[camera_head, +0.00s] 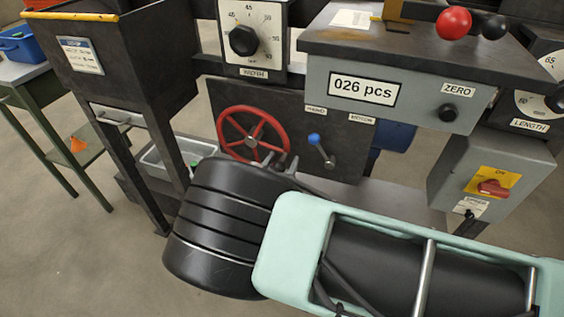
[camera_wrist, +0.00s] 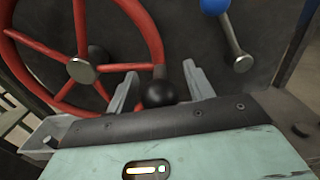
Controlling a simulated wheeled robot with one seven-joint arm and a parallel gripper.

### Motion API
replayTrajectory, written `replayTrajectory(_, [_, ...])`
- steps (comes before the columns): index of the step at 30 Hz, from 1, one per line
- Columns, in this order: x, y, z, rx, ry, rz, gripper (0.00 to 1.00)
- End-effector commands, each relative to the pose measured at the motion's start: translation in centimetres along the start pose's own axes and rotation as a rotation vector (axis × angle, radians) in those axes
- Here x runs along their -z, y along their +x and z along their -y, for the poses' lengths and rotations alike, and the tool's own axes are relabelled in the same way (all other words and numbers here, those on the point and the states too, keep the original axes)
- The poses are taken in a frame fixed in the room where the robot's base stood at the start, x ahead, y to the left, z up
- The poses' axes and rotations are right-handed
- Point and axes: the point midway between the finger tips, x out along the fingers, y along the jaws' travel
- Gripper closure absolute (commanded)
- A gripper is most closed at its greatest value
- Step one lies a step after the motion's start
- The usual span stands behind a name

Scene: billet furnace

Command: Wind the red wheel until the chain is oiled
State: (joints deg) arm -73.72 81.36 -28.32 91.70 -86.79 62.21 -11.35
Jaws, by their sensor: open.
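The red wheel (camera_head: 252,141) stands on a dark upright panel in the middle of the head view, with red spokes and a grey hub. In the wrist view the red wheel (camera_wrist: 82,70) fills the left. A black knob handle (camera_wrist: 159,93) is at the lower right of its rim. My gripper (camera_wrist: 160,70) is open, with one grey finger on each side of the knob; I cannot tell if they touch it. In the head view my own arm hides most of the gripper. No chain can be made out.
A blue-tipped lever (camera_head: 320,148) is right of the wheel, close to my gripper. A counter box (camera_head: 400,92) reading "026 pcs" overhangs the panel. A switch box (camera_head: 490,185) with a red knob is at right. A dark hopper (camera_head: 120,60) on legs is at left.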

Motion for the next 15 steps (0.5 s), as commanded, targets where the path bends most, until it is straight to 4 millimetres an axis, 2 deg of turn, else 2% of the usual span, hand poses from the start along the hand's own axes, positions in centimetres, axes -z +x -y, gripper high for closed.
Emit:
replayTrajectory(8, [0.01,0.16,0.0,0.0,0.0,0.0,0.47])
replayTrajectory(9, [0.01,0.15,0.0,0.0,0.0,0.0,0.53])
replayTrajectory(14, [0.01,0.13,0.0,0.0,0.0,0.0,0.97])
replayTrajectory(15, [0.01,0.13,0.0,0.0,0.0,0.0,1.0])
